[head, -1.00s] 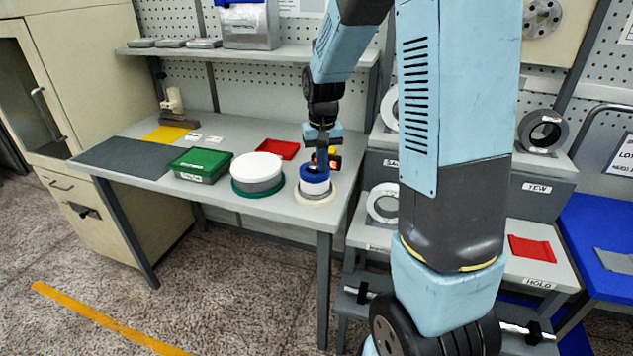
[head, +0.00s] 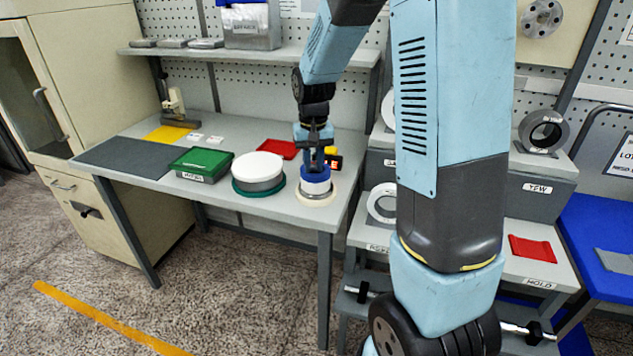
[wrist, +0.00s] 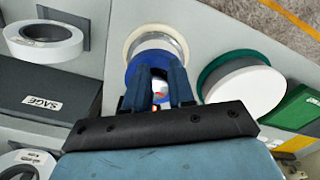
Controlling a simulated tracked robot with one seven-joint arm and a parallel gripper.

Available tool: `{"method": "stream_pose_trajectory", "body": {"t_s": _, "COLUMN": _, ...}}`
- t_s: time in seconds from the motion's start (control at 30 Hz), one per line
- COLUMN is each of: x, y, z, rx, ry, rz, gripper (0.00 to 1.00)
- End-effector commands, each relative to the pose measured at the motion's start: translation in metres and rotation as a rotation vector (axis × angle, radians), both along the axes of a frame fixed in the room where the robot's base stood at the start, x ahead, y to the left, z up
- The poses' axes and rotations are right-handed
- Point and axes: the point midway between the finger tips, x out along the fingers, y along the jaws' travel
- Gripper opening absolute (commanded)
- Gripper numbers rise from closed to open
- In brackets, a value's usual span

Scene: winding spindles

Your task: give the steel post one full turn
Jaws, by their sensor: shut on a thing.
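A short steel-and-white drum with a blue upper rim (head: 315,185) stands on a cream disc (head: 317,198) near the front right of the grey bench. The blue rim also shows in the wrist view (wrist: 133,68). My gripper (head: 316,168) points down into the top of this drum. In the wrist view, my gripper (wrist: 160,72) has its two dark blue fingers inside the blue rim, shut on the post at the centre. The fingers hide most of the post; only a small reddish and white patch shows between them.
A white-topped drum (head: 257,167) on a green disc stands close to the left. Beyond it are a green box (head: 202,164) and a dark mat (head: 121,157). A red tray (head: 279,149) and a yellow-and-black item (head: 333,158) sit behind. Stepped shelves with rings stand at right.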

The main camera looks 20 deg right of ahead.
Motion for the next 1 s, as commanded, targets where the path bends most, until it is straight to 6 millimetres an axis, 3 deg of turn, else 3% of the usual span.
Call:
{"method": "stream_pose_trajectory", "body": {"t_s": 0.03, "x": -0.005, "y": 0.005, "z": -0.012, "rx": 0.003, "ry": 0.023, "rz": 0.008, "gripper": 0.00}}
{"method": "stream_pose_trajectory", "body": {"t_s": 0.6, "x": -0.013, "y": 0.009, "z": -0.011, "rx": 0.003, "ry": 0.023, "rz": 0.009, "gripper": 0.00}}
{"method": "stream_pose_trajectory", "body": {"t_s": 1.0, "x": -0.011, "y": 0.006, "z": 0.026, "rx": 0.001, "ry": 0.017, "rz": 0.004, "gripper": 0.00}}
